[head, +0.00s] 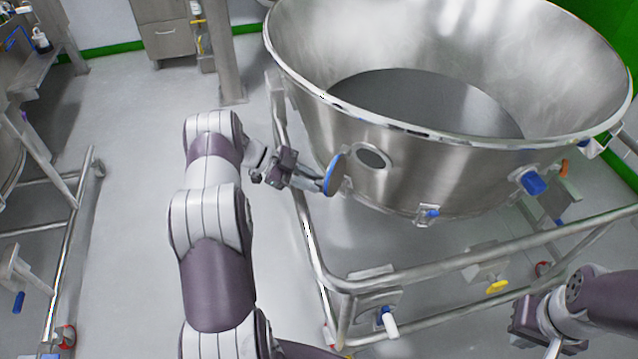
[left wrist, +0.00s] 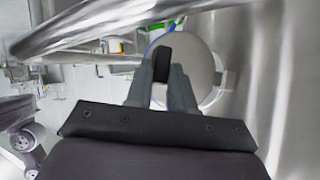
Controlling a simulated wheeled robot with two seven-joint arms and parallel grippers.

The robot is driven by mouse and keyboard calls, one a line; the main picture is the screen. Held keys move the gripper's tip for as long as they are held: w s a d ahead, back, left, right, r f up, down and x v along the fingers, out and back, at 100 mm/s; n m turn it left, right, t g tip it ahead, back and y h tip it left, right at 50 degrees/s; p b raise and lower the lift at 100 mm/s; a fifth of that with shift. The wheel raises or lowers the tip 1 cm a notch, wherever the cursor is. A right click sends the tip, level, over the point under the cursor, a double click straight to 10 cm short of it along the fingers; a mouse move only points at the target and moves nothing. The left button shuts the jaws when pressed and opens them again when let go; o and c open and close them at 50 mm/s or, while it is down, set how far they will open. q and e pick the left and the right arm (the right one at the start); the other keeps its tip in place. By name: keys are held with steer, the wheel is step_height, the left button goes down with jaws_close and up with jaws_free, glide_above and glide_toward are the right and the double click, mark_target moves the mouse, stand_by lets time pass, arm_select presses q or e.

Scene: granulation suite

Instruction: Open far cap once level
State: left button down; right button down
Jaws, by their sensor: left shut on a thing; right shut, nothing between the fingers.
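A large steel bowl (head: 440,165) has a round port (head: 372,157) in its near wall, and the port stands uncovered. A blue-rimmed round cap (head: 333,174) hangs swung out to the left of this port, seen nearly edge-on. My left gripper (head: 315,182) is shut on the cap's handle. In the left wrist view the fingers (left wrist: 163,88) close on a black handle (left wrist: 163,65) in front of the pale cap face (left wrist: 195,65). A second blue fitting (head: 533,182) sits at the bowl's right. My right gripper (head: 530,325) is shut and empty, low at the right; its fingertips are hard to make out.
The bowl stands in a tubular steel frame (head: 440,263) with a wheel bracket (head: 388,320) at the front. Another steel frame (head: 70,250) stands at the left. Grey floor (head: 130,200) lies open between them.

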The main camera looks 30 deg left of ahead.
arm_select(q)
steer(key=shift+w+a+r, duration=0.35)
steer(key=shift+a+r, duration=0.05)
steer(key=shift+a, duration=0.1)
steer(key=shift+w+r, duration=0.1)
steer(key=c, duration=1.3)
jaws_free()
steer(key=shift+o, duration=1.3)
steer(key=shift+w+d, duration=0.1)
steer(key=shift+d, duration=0.05)
steer(key=shift+f, duration=0.35)
steer(key=v, duration=1.2)
steer(key=shift+s+a+r+b, duration=0.2)
steer(key=shift+s+r+b, duration=0.05)
steer(key=shift+s+b, duration=0.05)
